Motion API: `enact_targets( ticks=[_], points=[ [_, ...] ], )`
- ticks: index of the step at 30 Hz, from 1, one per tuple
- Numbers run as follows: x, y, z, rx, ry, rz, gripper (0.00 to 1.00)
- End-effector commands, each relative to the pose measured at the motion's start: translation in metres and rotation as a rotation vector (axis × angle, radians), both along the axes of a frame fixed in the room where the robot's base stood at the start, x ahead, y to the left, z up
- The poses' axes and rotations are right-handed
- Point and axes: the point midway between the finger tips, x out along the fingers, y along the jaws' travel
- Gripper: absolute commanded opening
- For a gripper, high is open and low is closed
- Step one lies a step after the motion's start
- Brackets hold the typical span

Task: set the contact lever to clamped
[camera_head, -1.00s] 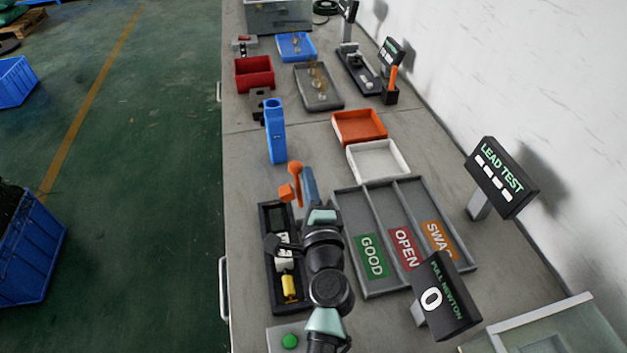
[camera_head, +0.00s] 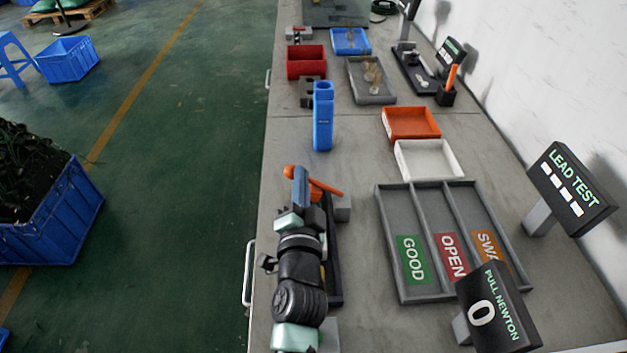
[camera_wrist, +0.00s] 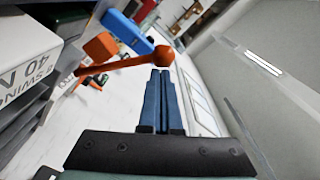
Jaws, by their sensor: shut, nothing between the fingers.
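The contact lever (camera_head: 327,188) is an orange rod with a round knob, lying nearly level and pointing left above the black fixture (camera_head: 335,270). In the wrist view the lever (camera_wrist: 118,65) crosses ahead of the fingers, with its knob (camera_wrist: 163,54) just beyond their tips. My gripper (camera_head: 300,172) has its blue fingers shut and empty beside the knob; they also show together in the wrist view (camera_wrist: 160,74). I cannot tell whether they touch the lever. My arm hides most of the fixture.
A blue upright holder (camera_head: 323,120) stands beyond the lever. A grey sorting tray (camera_head: 388,225) marked GOOD, OPEN and SWA lies to the right, with a PULL NEWTON display (camera_head: 497,305) reading 0. White (camera_head: 428,160) and orange (camera_head: 410,123) bins lie behind it. Open floor is left.

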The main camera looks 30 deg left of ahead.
Motion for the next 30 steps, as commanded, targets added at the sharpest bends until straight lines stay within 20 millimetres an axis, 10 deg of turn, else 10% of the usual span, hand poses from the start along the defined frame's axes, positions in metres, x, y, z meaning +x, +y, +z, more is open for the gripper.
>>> enact_targets(
  ticks=[30],
  points=[
    [-0.008,0.012,-0.030,-0.261,-0.176,0.000,0.00]
  ],
)
